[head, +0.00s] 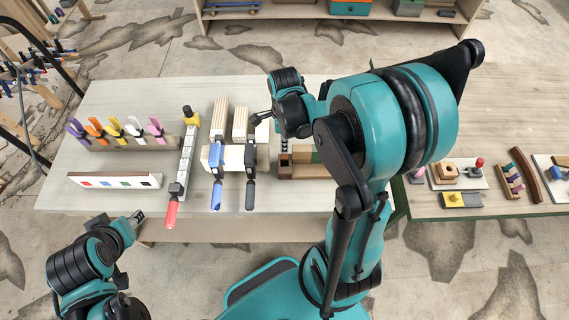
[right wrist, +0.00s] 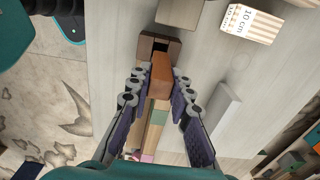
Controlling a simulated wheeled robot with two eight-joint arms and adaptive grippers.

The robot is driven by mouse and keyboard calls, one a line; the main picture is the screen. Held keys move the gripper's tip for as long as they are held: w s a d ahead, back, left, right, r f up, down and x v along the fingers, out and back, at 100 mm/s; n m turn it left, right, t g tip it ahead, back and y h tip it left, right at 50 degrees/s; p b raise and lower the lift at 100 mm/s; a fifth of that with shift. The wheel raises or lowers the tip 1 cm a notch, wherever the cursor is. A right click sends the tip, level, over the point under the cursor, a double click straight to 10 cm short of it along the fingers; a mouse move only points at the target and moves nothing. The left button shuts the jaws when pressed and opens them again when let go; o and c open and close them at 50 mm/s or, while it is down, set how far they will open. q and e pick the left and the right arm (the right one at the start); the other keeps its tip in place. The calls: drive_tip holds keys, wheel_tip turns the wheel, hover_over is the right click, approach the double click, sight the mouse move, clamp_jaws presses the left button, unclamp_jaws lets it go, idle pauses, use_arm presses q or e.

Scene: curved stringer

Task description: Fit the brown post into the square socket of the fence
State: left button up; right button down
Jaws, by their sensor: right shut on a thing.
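My right gripper (right wrist: 157,97) is shut on the brown post (right wrist: 161,76), which sits between its dark pads. The fence's dark brown socket block (right wrist: 174,47), with a square opening, lies just beyond the post in the right wrist view. The post's far end overlaps the block's edge there; I cannot tell whether it enters the opening. The socket block (head: 285,171) also shows in the head view, under my right wrist, with the fence partly hidden by my arm. My left gripper (head: 138,217) is off the table's front edge, its jaw state unclear.
A clamp bar with a red handle (head: 171,212) and clamped pale blocks (head: 233,157) stand left of the fence. A rack of coloured clips (head: 125,141) and a white strip (head: 114,181) lie farther left. A second table (head: 430,208) on the right holds small parts.

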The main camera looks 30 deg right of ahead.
sight(285, 157)
wheel_tip(285, 157, down, 9)
drive_tip(key=b, duration=0.5)
drive_tip(key=shift+r, duration=0.15)
drive_tip(key=shift+b, duration=0.3)
drive_tip(key=shift+f, duration=0.2)
drive_tip(key=c, duration=1.4)
unclamp_jaws()
drive_tip(key=shift+r, duration=0.1)
